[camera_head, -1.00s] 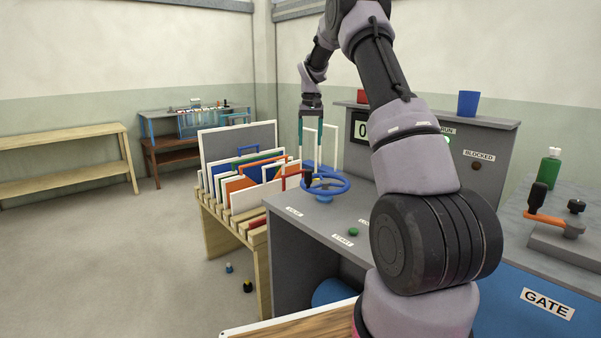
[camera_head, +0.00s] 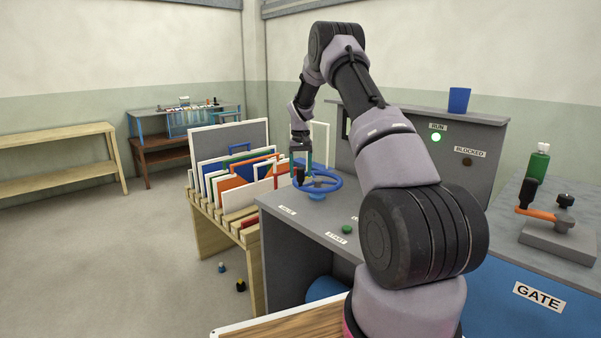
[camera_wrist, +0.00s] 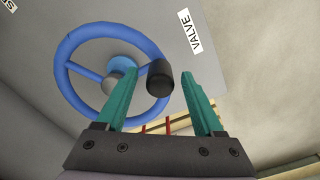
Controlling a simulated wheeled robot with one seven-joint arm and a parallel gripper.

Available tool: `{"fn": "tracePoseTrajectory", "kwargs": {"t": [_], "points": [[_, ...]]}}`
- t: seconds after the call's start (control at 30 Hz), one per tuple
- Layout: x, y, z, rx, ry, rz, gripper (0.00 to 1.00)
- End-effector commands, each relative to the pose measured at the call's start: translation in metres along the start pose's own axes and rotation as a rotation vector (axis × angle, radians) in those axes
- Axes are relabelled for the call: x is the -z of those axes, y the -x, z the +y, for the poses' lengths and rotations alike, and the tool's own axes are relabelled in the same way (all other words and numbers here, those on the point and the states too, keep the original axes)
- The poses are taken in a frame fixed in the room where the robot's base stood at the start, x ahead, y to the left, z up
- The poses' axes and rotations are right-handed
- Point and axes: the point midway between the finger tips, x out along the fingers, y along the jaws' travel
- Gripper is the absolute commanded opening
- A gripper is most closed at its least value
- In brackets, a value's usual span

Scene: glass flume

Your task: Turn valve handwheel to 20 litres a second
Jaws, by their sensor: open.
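The valve handwheel (camera_head: 331,184) is a blue spoked wheel lying flat on the grey console. In the wrist view the handwheel (camera_wrist: 72,41) shows its spokes, its hub and a black knob (camera_wrist: 160,76) on its rim. My gripper (camera_head: 302,176) is down at the wheel's left side. In the wrist view my gripper (camera_wrist: 159,82) has its teal fingers apart, with the knob between their tips and gaps on both sides. The flow display is almost wholly hidden behind my arm, so I cannot read it.
The green RUN light (camera_head: 436,137) is lit; the BLOCKED lamp (camera_head: 467,162) is dark. A green button (camera_head: 347,230) is on the console top. A wooden rack of panels (camera_head: 240,212) stands close left of the wheel. A blue cup (camera_head: 459,100) sits on the console's upper ledge.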

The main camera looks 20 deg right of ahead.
Motion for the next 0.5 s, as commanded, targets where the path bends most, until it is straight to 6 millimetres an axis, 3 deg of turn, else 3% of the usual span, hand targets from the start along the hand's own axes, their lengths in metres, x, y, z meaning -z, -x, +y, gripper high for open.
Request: {"fn": "tracePoseTrajectory", "kwargs": {"t": [0.27,0.3,0.47,0.5], "points": [[-0.0001,-0.0027,-0.0002,0.001,-0.001,0.000,0.69],[-0.0001,-0.0026,-0.0002,0.001,-0.001,0.000,0.65],[-0.0001,-0.0024,-0.0002,0.001,-0.001,0.000,0.04],[-0.0001,-0.0024,-0.0002,0.001,-0.001,0.000,0.00]]}}
